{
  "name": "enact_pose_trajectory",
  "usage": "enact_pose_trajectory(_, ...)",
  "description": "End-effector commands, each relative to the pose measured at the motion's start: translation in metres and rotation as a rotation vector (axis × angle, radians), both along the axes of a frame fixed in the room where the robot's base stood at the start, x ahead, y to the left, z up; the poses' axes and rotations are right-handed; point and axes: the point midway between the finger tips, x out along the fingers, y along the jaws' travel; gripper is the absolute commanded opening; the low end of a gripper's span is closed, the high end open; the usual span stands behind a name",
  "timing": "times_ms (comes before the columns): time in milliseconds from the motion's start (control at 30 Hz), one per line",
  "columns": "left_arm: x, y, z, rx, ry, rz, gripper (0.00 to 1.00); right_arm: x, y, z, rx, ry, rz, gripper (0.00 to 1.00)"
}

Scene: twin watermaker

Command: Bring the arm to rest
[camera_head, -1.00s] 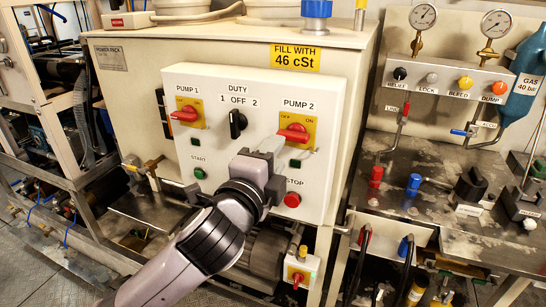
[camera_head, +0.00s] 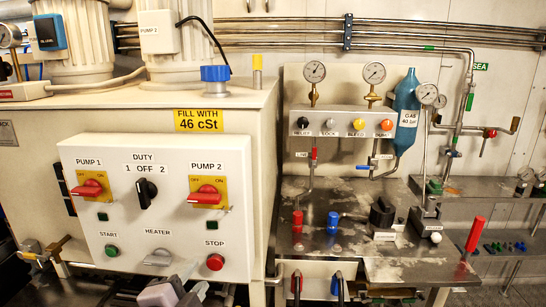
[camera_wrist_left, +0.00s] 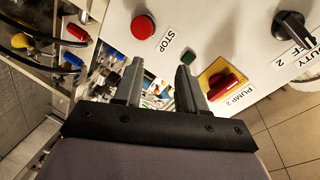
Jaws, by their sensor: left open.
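My left gripper (camera_head: 178,291) shows at the bottom edge of the head view, in front of the lower part of the white pump panel (camera_head: 130,228). Most of my arm is out of the frame. In the left wrist view the two dark fingers (camera_wrist_left: 160,82) stand apart with nothing between them. The panel lies beyond them, with the red STOP button (camera_wrist_left: 143,26) and the red PUMP 2 switch (camera_wrist_left: 226,86) close to the fingers in the picture. I cannot tell the exact gap to the panel. My right gripper is not in view.
A steel bench (camera_head: 345,260) with valves and a red lever (camera_head: 474,235) stands to the right. A blue gas bottle (camera_head: 407,115) hangs behind it.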

Motion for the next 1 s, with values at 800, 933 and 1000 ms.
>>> enact_pose_trajectory(800, -0.194, 0.048, -0.267, -1.007, 0.554, 0.423, 0.40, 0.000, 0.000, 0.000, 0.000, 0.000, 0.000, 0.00)
enact_pose_trajectory(933, -0.195, 0.048, -0.267, -1.010, 0.555, 0.424, 0.40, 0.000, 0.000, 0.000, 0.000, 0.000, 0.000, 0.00)
enact_pose_trajectory(1000, -0.194, 0.048, -0.267, -1.009, 0.555, 0.424, 0.40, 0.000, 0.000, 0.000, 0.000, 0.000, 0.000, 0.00)
